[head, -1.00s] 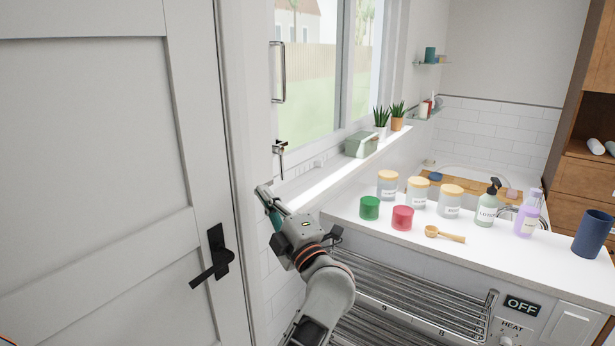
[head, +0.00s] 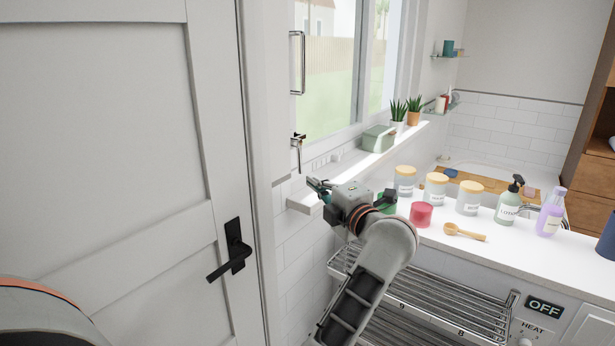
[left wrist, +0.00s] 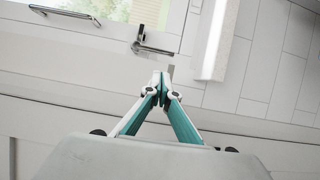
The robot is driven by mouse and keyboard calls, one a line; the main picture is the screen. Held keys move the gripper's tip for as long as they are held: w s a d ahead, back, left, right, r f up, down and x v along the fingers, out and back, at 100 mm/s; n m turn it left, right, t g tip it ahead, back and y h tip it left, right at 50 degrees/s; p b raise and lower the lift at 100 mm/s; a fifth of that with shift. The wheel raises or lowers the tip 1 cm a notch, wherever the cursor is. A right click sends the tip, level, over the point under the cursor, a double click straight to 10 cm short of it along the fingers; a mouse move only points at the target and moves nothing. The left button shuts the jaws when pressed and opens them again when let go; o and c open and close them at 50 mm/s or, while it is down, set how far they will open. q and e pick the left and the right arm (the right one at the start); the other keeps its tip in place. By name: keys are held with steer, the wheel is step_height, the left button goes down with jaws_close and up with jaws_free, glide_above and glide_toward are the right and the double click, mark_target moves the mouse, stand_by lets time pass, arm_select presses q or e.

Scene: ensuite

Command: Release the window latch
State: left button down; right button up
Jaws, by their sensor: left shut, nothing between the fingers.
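The window latch (head: 298,150) is a small dark metal fitting with its lever hanging down, low on the window frame. It also shows in the left wrist view (left wrist: 150,48), just beyond the fingertips. My left gripper (head: 318,188) is below and slightly right of the latch, by the near end of the sill. In the left wrist view its teal-sided fingers (left wrist: 161,85) meet at the tips. It is shut and empty, with a visible gap to the latch lever. My right gripper is not in view.
A pull handle (head: 298,62) is above the latch. The sill (head: 345,170) holds a green box (head: 378,138) and potted plants. Below are a towel rack (head: 440,290) and a counter with jars and bottles. A door (head: 120,180) with a black handle fills the left.

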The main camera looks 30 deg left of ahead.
mark_target(298, 153)
arm_select(q)
steer(key=x, duration=0.8)
steer(key=shift+a+p, duration=0.1)
steer(key=shift+p, duration=0.2)
steer(key=shift+w+a, duration=0.3)
steer(key=shift+a, duration=0.2)
